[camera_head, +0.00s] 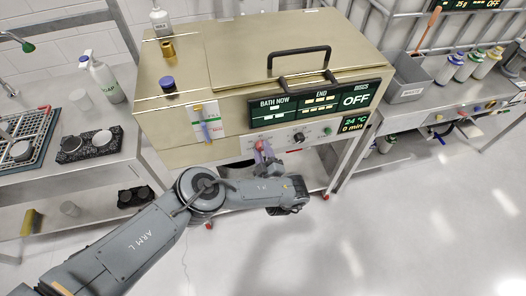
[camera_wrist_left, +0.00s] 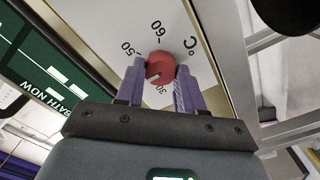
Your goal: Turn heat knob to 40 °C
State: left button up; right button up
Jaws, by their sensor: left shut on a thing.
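The heat knob (camera_wrist_left: 160,68) is a small red round knob on a white panel in the left wrist view. Printed marks 50, 60, 30 and °C show around it; the 40 mark is hidden. My left gripper (camera_wrist_left: 159,82) has its two purple fingers on either side of the knob, shut on it. A pale notch shows on the knob's face, but I cannot tell exactly which mark it points at. In the head view my left gripper (camera_head: 262,152) is at the bath's front panel, largely hiding the knob. My right gripper is not in view.
A black knob (camera_head: 299,137) and a green button (camera_head: 327,131) sit to the right of the heat knob. Open floor (camera_head: 400,230) lies in front.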

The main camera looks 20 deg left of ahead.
pick_arm(q)
jog(key=o, duration=1)
jog(key=shift+o, duration=0.2)
jog(key=shift+s, duration=0.1)
jog(key=shift+s+d+r+p, duration=0.1)
jog(key=shift+d+p, duration=0.05)
jog(key=shift+p, duration=0.25)
jog(key=p+v, duration=0.7)
jog(key=v, duration=0.3)
jog(key=shift+s, duration=0.15)
jog(key=shift+d, duration=0.15)
